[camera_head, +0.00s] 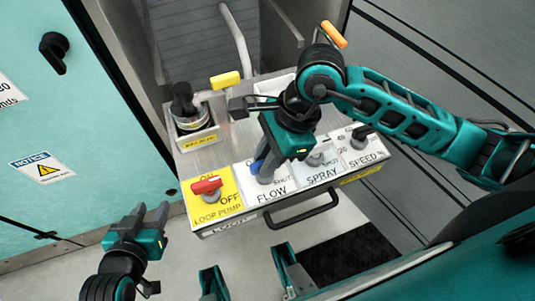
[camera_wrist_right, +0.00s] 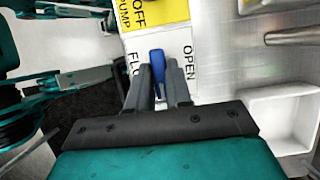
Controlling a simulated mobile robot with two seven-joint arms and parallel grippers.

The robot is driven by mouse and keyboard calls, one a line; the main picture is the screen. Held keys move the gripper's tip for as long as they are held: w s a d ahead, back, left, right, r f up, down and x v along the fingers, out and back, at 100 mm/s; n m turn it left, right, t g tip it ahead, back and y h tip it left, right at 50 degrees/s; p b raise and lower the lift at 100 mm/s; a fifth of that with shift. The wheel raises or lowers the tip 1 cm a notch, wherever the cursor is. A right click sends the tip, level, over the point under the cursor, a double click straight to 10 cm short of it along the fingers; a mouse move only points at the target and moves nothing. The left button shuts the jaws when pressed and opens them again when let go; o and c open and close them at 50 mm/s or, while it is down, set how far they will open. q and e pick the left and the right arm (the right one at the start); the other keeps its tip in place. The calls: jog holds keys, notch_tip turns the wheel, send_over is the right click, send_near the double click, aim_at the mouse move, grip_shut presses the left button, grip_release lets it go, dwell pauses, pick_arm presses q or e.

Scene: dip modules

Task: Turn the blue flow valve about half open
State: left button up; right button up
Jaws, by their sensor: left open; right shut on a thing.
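The blue flow valve handle (camera_head: 257,166) is on the white FLOW panel (camera_head: 272,192) in the head view, partly hidden by my right gripper (camera_head: 265,176). In the right wrist view the blue handle (camera_wrist_right: 157,62) stands between the two fingers of my right gripper (camera_wrist_right: 161,72), which are shut on it. The handle's blue end points away from the wrist, towards the yellow pump label. The OPEN mark (camera_wrist_right: 188,62) shows beside it. My left gripper (camera_head: 150,217) is open and empty, left of the panel and clear of it.
The red LOOP PUMP knob (camera_head: 207,185) is left of FLOW. The SPRAY knob (camera_head: 318,157) and black SPEED knob (camera_head: 362,133) are to the right. A black handle (camera_head: 302,215) juts out in front.

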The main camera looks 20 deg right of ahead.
grip_shut()
jog(key=shift+f, duration=0.1)
